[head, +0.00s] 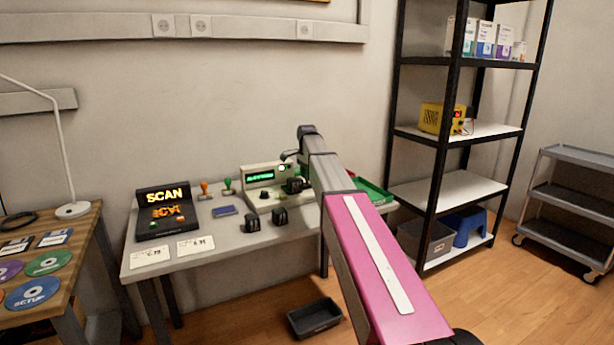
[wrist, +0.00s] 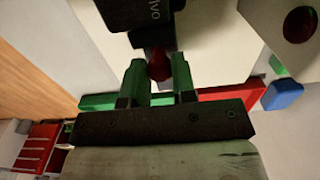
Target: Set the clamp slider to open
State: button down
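My gripper (wrist: 158,78) shows two green fingers in the wrist view. A small red knob (wrist: 159,66) fills the narrow gap between the fingertips, and they look shut on it. The knob sits just below a dark block (wrist: 140,14) with white lettering; it looks like the clamp slider's handle, though its marks and setting are hidden. In the head view my gripper (head: 293,184) is over the beige bench instrument (head: 260,195) with a green-lit display. The knob cannot be made out there.
On the grey table, a SCAN console (head: 164,212), two stamps, a blue pad (head: 224,211) and dark blocks (head: 265,220) stand left and front of the instrument. A green tray (head: 374,192) is to the right, partly behind my arm. A dark bin (head: 315,318) is on the floor.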

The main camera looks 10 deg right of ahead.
jog(key=shift+w+d, duration=0.25)
jog(key=shift+d, duration=0.5)
jog(key=shift+w+d, duration=0.25)
jog(key=shift+d, duration=0.5)
jog(key=c, duration=0.9)
grip_release()
jog(key=shift+d, duration=0.1)
jog(key=shift+r, duration=0.1)
notch_tip(320, 180, up, 11)
jog(key=shift+f, duration=0.15)
